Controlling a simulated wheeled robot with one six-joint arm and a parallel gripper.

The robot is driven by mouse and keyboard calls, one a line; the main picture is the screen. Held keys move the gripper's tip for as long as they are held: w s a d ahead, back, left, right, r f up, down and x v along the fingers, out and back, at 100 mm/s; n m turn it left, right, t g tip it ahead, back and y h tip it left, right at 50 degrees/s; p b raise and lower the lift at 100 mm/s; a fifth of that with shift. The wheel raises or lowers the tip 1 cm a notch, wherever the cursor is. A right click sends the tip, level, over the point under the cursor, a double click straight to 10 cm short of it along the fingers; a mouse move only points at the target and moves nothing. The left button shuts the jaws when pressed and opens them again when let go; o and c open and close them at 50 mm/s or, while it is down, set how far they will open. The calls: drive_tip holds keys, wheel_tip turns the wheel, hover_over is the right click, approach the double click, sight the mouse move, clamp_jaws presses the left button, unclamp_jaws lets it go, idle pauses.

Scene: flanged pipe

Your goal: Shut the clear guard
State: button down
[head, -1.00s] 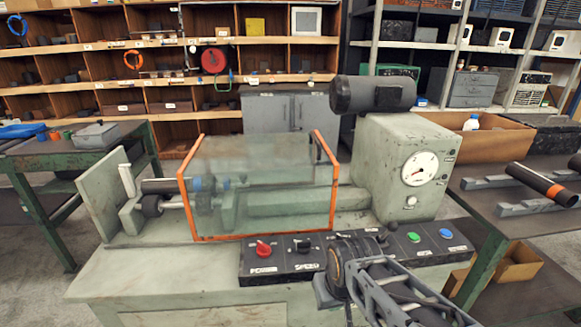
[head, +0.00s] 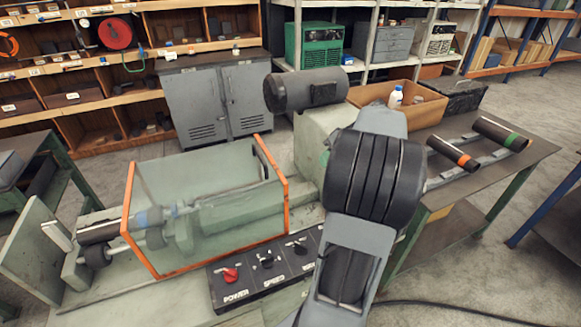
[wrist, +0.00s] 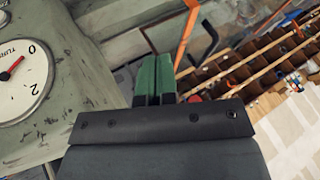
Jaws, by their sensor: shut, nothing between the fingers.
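The clear guard (head: 207,205), a see-through box with orange edges, stands over the rollers and pipe at the middle of the machine in the head view. Its front pane faces me. I cannot tell whether it is fully down. A dark handle (head: 262,157) shows at its upper right. In the wrist view, an orange edge (wrist: 187,35) and a dark bar (wrist: 207,45) show beyond my fingers. My gripper (wrist: 155,75), with green fingers, is shut and empty near them; I see no clear contact. In the head view my arm hides it.
The machine's gauge (wrist: 22,78) is close at the left in the wrist view. A dark motor (head: 307,90) sits on the housing. The control panel (head: 265,265) with a red knob lies in front of the guard. A side table with pipes (head: 452,152) stands at the right.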

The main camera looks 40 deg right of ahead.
sight(190, 213)
drive_tip(key=w+a+f+p, duration=0.3)
drive_tip(key=w+a+f, duration=0.2)
drive_tip(key=a+f, duration=0.2)
drive_tip(key=shift+w+f, duration=0.2)
drive_tip(key=shift+f, duration=0.05)
idle(0.5)
drive_tip(key=w+a+b, duration=0.2)
drive_tip(key=a, duration=0.7)
drive_tip(key=w+a+b, duration=0.2)
drive_tip(key=w+a, duration=0.1)
drive_tip(key=a, duration=0.7)
drive_tip(key=w+a+b, duration=0.2)
drive_tip(key=a, duration=0.7)
drive_tip(key=shift+w+a+b, duration=0.25)
drive_tip(key=shift+a+b, duration=0.1)
